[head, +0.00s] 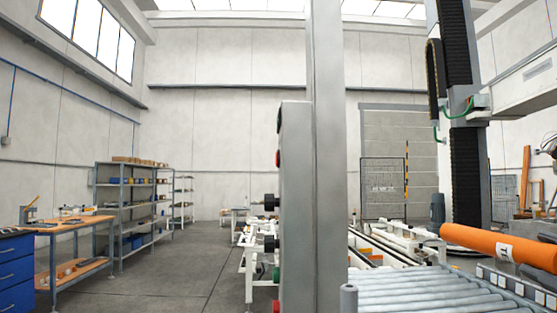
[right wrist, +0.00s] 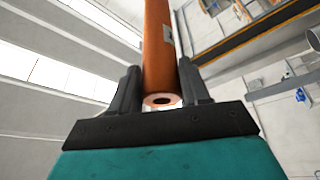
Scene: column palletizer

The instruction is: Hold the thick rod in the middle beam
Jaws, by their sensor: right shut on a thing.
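The thick rod (head: 485,243) is an orange cylinder with a white label, lying nearly level above the roller conveyor at the right of the head view. In the right wrist view, the rod (right wrist: 158,50) points away from the palm, its near end showing a dark central hole. I cannot tell which part is the middle beam. My left gripper is out of view.
A tall grey post (head: 328,150) with a button box (head: 294,200) blocks the centre. The roller conveyor (head: 410,290) runs below the rod. A black and grey column (head: 466,170) stands behind it. A workbench (head: 75,228) and shelves (head: 125,210) are left; the floor between is clear.

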